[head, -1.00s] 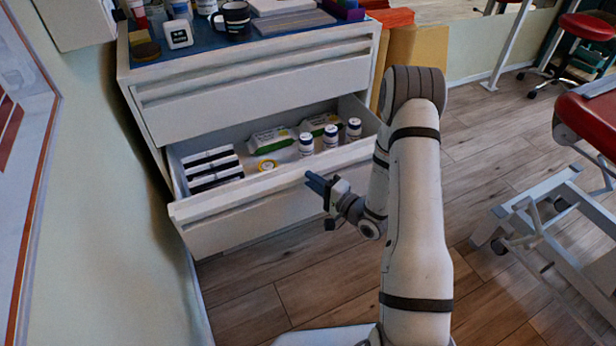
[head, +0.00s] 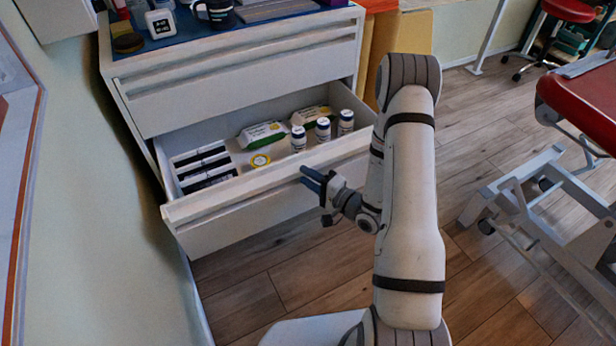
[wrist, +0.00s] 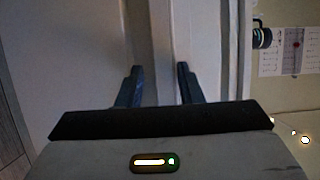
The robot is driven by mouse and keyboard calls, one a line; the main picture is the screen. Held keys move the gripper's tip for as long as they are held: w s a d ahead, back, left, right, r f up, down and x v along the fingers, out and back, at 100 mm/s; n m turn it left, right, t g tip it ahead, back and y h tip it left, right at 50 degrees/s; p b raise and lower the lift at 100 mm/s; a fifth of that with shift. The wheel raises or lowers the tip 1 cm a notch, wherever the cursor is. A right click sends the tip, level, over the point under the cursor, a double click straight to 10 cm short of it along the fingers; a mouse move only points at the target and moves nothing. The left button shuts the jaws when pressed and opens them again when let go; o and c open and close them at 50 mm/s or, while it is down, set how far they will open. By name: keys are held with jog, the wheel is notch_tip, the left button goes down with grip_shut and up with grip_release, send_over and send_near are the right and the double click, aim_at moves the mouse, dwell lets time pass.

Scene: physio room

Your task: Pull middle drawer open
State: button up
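The white drawer unit (head: 240,78) stands at the upper left in the head view. Its upper drawer is shut. The drawer below it (head: 230,206) stands well open, with its contents visible; its front hides whatever is beneath. My gripper (head: 312,180) is at this open drawer's front, right of its middle, near the top edge and handle strip. In the wrist view the two dark fingers (wrist: 160,82) are apart, with the pale drawer edge (wrist: 163,45) running between them. A gap seems to show beside the edge, and a firm grip is not visible.
A wall is close on the left. A red treatment table (head: 585,105) stands at right; wooden floor between is clear.

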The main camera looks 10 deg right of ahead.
jog(key=shift+o, duration=0.7)
jog(key=shift+r, duration=0.1)
jog(key=p+v, duration=0.2)
jog(key=v, duration=0.5)
jog(key=shift+s+d, duration=0.25)
jog(key=shift+s, duration=0.05)
jog(key=b+x, duration=0.2)
jog(key=x, duration=0.6)
